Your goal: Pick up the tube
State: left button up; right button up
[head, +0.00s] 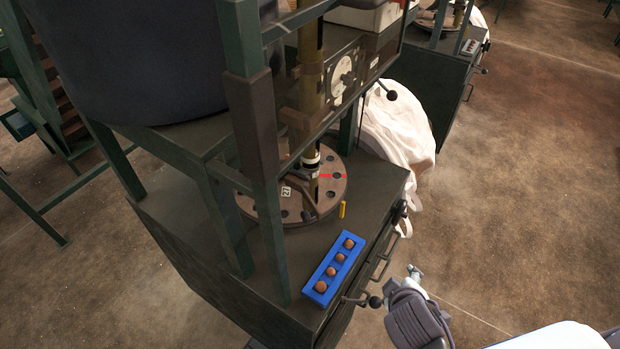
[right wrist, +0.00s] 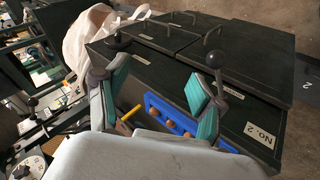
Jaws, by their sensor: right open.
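A small yellow tube (head: 342,210) is on the dark green cabinet top, between the round flange and the blue holder. It also shows in the right wrist view (right wrist: 131,113), partly hidden near one finger. My right gripper (head: 414,272) is at the lower right, beyond the cabinet's edge and apart from the tube. In the right wrist view its two teal-padded fingers (right wrist: 163,85) are spread apart with nothing held between them. My left gripper is not in view.
A blue holder (head: 320,288) with several round brown pieces lies near the cabinet edge. A round bolted flange (head: 265,212) surrounds a vertical pipe. Green frame posts (head: 272,225) stand close by. Black-knobbed levers (head: 374,302) stick out at the cabinet side. A white bag (head: 395,130) hangs behind.

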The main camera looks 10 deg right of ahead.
jog(key=w+r+n+t+h, duration=0.1)
jog(key=w+r+n+t, duration=0.75)
jog(key=r+n, duration=0.3)
jog(key=n+t+y, duration=0.2)
jog(key=n+y, duration=0.8)
jog(key=n, duration=1.1)
send_near(314, 194)
jog(key=shift+g, duration=0.25)
jog(key=p+x, duration=0.2)
jog(key=x, duration=0.4)
jog(key=shift+w+a+f, duration=0.1)
jog(key=shift+w+a, duration=0.05)
jog(key=shift+w, duration=0.15)
jog(key=x, duration=0.1)
jog(key=p+x, duration=0.1)
jog(key=x, duration=0.2)
jog(key=shift+w+r, duration=0.3)
jog(key=shift+w, duration=0.55)
jog(key=shift+s, duration=0.1)
jog(key=shift+c, duration=0.8)
grip_shut()
